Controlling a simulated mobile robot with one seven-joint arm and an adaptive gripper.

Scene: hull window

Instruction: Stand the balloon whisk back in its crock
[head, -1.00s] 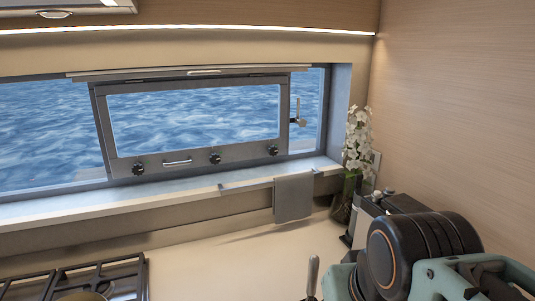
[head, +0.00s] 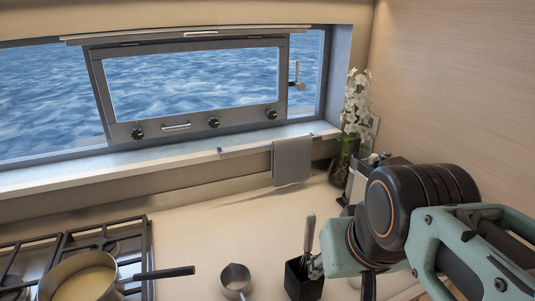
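A small black square crock (head: 303,283) stands on the counter at the lower middle of the head view. A utensil with a grey handle (head: 310,232) rises upright from it. Its lower end is hidden, so I cannot tell whether it is the whisk. No wire balloon shows clearly anywhere. My arm comes in from the right, and my gripper (head: 316,266) appears at the crock's right side, mostly hidden by my arm. I cannot tell whether its fingers are open or touch anything.
A saucepan (head: 82,282) with yellow contents sits on the gas hob (head: 133,240) at left, its dark handle pointing right. A small steel pan (head: 236,280) stands left of the crock. A flower vase (head: 345,168) is at the back right. The counter's middle is clear.

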